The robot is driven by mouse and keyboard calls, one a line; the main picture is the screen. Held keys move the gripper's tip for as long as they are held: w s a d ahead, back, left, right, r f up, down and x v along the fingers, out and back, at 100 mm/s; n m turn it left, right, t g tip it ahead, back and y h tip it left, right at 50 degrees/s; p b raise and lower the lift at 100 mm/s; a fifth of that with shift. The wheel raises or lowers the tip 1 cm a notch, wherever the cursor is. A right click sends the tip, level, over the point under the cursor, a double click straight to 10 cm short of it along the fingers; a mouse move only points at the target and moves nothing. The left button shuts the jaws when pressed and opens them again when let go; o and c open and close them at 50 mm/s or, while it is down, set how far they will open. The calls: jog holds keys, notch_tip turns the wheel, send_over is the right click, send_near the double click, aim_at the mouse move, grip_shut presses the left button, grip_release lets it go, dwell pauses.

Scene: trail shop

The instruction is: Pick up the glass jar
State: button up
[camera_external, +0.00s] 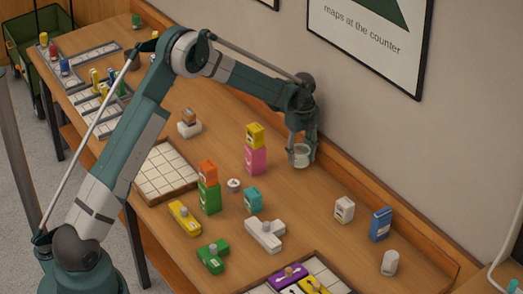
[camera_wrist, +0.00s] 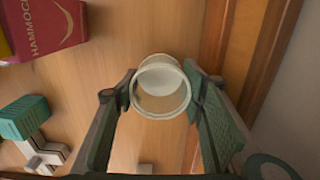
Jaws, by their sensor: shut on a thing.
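The glass jar (camera_external: 299,155) is small and clear with a pale rim, and it is at the back of the counter near the wall. My gripper (camera_external: 301,148) reaches down over it from above. In the wrist view the jar (camera_wrist: 161,90) sits between the two green fingers of my gripper (camera_wrist: 160,92), which touch it on both sides. The gripper is shut on the jar. I cannot tell whether the jar's base rests on the counter or is slightly above it.
A yellow box (camera_external: 255,135) on a pink box (camera_external: 256,160) stands left of the jar. A teal block (camera_external: 252,198), a white box (camera_external: 344,209) and a blue box (camera_external: 381,223) stand nearer the front. The wooden back ledge (camera_external: 345,172) runs close behind the jar.

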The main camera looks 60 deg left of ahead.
notch_tip(320, 180, up, 7)
dwell(0.4)
